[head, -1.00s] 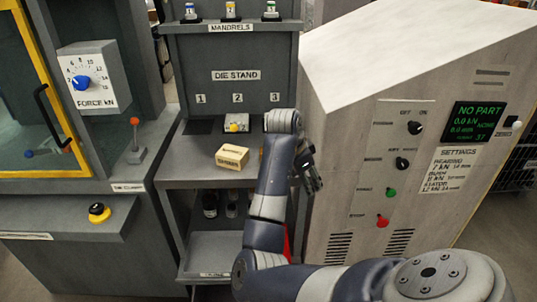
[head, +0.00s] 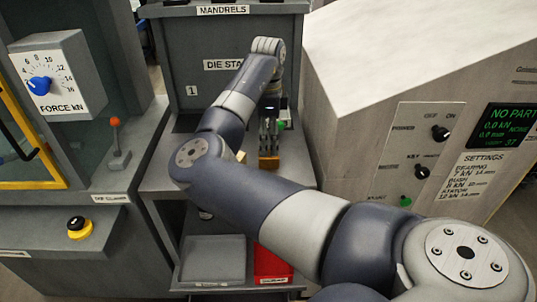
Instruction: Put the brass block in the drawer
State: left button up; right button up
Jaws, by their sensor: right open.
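My right gripper (head: 269,146) is open and points down over the die stand shelf. A small brass-coloured block (head: 268,163) sits on the shelf right below its fingertips. The fingers overlap the block's top edge in the picture, and I cannot tell whether they touch it. My arm hides much of the shelf around it. No drawer can be made out clearly. My left gripper is not in view.
A light wooden block (head: 241,156) is mostly hidden behind my arm. Below the shelf (head: 297,163) are a grey tray (head: 213,262) and a red bin (head: 272,262). A press with a force dial (head: 40,86) stands left, and a pale control cabinet (head: 350,110) stands close on the right.

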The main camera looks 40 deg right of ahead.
aim_at(269, 154)
jog(key=shift+w+d+f, duration=0.1)
jog(key=shift+f, duration=0.45)
jog(key=shift+d+f, duration=0.1)
jog(key=shift+f, duration=0.2)
jog(key=f, duration=0.5)
jog(key=shift+w+d+p, duration=0.3)
jog(key=shift+c, duration=0.6)
jog(key=c, duration=0.9)
grip_shut()
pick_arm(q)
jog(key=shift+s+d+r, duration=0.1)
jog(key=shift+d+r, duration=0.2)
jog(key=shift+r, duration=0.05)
pick_arm(e)
jog(key=shift+r, duration=0.1)
